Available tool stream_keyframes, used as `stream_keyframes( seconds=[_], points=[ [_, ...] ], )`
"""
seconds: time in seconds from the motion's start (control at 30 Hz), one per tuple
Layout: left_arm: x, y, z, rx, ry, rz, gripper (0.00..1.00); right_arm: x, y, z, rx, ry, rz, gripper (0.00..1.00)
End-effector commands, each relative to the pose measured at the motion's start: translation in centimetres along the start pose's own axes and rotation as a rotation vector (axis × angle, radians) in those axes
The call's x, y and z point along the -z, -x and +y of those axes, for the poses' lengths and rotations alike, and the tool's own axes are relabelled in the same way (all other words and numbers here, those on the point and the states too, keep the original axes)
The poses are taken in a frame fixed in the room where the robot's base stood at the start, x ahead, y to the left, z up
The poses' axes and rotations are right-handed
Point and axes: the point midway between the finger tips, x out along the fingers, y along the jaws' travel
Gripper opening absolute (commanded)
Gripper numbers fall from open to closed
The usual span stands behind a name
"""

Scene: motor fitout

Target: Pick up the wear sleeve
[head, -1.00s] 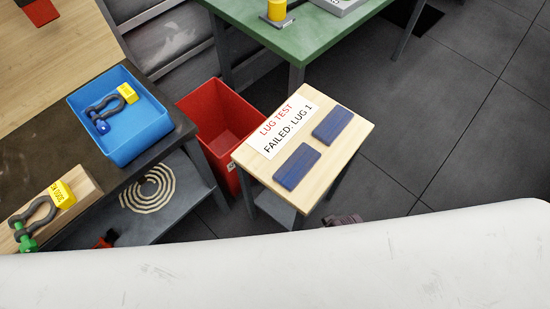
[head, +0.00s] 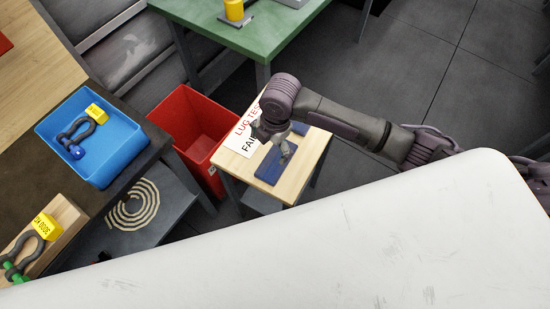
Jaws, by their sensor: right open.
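Two flat dark-blue pieces lie on the small wooden-topped table (head: 309,168); they may be wear sleeves, but no label names them. The near blue piece (head: 267,172) is partly covered by my right gripper (head: 275,146). The far blue piece (head: 299,128) is mostly hidden behind my right arm. My right gripper is open and empty, pointing down above the near piece. I cannot tell if its fingertips touch it. My left gripper is not in view.
A sign (head: 241,136) lies on the small table. A red bin (head: 198,121) stands left of it. A blue tray (head: 118,158) with a shackle (head: 77,135) sits on the dark bench. A green table (head: 262,35) stands behind. A large white surface (head: 370,245) fills the foreground.

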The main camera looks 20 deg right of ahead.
Motion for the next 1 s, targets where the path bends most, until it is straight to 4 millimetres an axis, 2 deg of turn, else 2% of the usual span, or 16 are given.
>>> stream_keyframes(
  seconds=[0.03, 0.1, 0.27, 0.37, 0.63, 0.87, 1.0],
  points=[
    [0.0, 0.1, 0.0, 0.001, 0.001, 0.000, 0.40, -1.4, 1.1, 0.3, 0.028, 0.081, -0.031, 1.00],
    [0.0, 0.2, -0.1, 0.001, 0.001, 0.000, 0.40, -2.4, 2.0, 0.3, 0.067, 0.172, -0.051, 1.00],
    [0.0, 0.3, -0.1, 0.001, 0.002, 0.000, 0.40, -3.5, 2.5, 0.0, 0.112, 0.262, -0.064, 1.00],
    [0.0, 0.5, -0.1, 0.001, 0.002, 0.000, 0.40, -3.6, 1.1, -0.2, 0.118, 0.266, -0.062, 1.00],
    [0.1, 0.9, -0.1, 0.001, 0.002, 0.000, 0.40, -3.9, -4.0, -0.6, 0.113, 0.264, -0.062, 1.00],
    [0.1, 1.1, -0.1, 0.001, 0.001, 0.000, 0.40, -4.0, -5.8, -0.7, 0.111, 0.264, -0.064, 1.00],
    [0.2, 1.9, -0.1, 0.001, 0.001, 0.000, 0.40, -3.7, -7.4, -0.9, 0.112, 0.264, -0.062, 1.00]
  ],
)
